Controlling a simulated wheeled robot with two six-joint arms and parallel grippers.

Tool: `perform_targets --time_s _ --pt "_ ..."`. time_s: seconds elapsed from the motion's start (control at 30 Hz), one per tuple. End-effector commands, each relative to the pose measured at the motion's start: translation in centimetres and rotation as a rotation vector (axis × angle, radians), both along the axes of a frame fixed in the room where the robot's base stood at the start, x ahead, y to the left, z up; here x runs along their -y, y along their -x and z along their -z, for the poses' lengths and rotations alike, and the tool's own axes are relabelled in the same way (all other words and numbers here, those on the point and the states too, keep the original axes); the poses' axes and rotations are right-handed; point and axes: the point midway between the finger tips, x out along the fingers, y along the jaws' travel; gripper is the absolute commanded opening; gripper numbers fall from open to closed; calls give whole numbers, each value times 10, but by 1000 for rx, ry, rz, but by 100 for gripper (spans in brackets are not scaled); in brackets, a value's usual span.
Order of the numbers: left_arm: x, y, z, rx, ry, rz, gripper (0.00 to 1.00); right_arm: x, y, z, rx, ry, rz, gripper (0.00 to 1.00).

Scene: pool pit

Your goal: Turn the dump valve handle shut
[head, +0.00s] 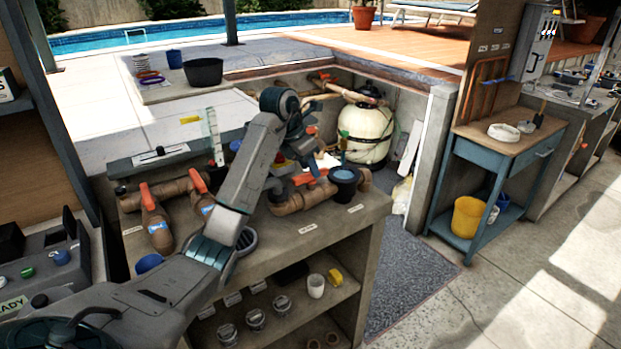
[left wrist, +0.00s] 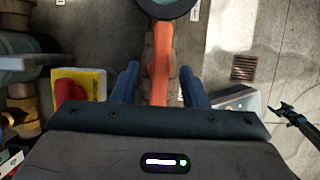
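In the left wrist view the orange handle (left wrist: 160,70) runs lengthwise between the two blue fingers of my left gripper (left wrist: 159,82). The fingers are open, with a narrow gap on each side of the handle. A dark gripper, apparently my right one (left wrist: 284,110), shows at the right edge, away from the handle; its jaw state is unclear.
Two more orange-handled valves (head: 148,197) (head: 198,182) stand left on the counter. A red knob on a yellow plate (left wrist: 78,86) is left of my fingers. A white tank (head: 366,132) stands behind. The grey mat (head: 415,265) right of the counter is clear.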

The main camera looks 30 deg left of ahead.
Motion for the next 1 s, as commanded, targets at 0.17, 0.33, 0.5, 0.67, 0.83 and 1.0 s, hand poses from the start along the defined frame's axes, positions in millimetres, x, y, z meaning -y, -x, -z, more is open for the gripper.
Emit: perform_targets --time_s 0.17,0.33,0.5,0.67,0.83,1.0 --pt "3 -5 13 -3 1 1 40 -2 -3 -8 2 -2 1 84" --pt "3 -7 17 -1 -1 1 40 -1 18 -6 -23 -1 1 84" --pt "3 -7 17 -1 -1 1 40 0 25 -5 -31 0 1 84" --pt "3 -7 17 -1 0 0 9 2 21 -6 -26 3 0 84" --pt "3 -7 18 -1 0 1 0 5 13 -6 -16 5 -1 84" --pt "3 -7 18 -2 1 17 0 5 11 -7 -13 6 -1 84"
